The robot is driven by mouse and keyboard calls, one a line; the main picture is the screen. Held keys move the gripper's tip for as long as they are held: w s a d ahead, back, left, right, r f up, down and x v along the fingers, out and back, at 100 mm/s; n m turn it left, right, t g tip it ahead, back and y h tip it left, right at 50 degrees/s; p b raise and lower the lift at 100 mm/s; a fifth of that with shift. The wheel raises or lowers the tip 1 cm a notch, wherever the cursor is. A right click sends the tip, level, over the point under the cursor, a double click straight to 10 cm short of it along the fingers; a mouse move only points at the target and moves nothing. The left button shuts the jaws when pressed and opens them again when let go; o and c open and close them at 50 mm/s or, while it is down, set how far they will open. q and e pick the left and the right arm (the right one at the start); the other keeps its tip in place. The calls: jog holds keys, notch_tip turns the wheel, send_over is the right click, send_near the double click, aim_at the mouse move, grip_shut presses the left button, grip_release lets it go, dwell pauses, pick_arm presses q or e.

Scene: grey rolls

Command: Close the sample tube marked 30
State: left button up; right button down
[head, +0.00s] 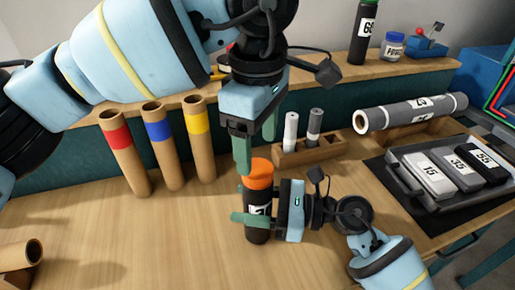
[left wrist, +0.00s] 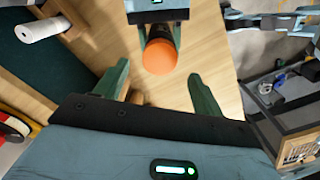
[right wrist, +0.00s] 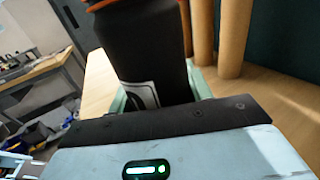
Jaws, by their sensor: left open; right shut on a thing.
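A dark sample tube (head: 257,230) stands upright at the middle of the table with an orange cap (head: 259,173) at its top. Its white label is mostly hidden, so I cannot read the number. My right gripper (head: 262,217) is shut on the tube's body from the right; the right wrist view shows the dark body (right wrist: 150,50) between its fingers. My left gripper (head: 256,150) points down, open and empty, just above the cap. In the left wrist view the orange cap (left wrist: 160,57) lies ahead of the open fingers, apart from them.
Cardboard tubes with red, blue and yellow bands (head: 158,132) stand behind to the left. A wooden rack (head: 290,155) holds two small tubes. A grey roll (head: 410,112) and a tray (head: 400,175) of marked blocks lie right. A green-capped tube (head: 364,35) stands on the shelf. The left tabletop is mostly clear.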

aim_at(257, 168)
pick_arm(q)
jog(key=shift+c, duration=0.4)
jog(key=shift+r+n, duration=0.35)
jog(key=shift+n, duration=0.85)
jog(key=n, duration=0.2)
jog(key=r+n, duration=0.1)
jog(key=n, duration=0.1)
jog(key=shift+r+n, duration=0.1)
jog(key=shift+n, duration=0.3)
jog(key=n, duration=0.2)
jog(key=r+n, duration=0.1)
jog(key=n, duration=0.3)
jog(key=shift+r, duration=0.3)
jog(key=shift+f, duration=0.1)
jog(key=shift+f, duration=3.95)
jog(key=shift+c, duration=0.5)
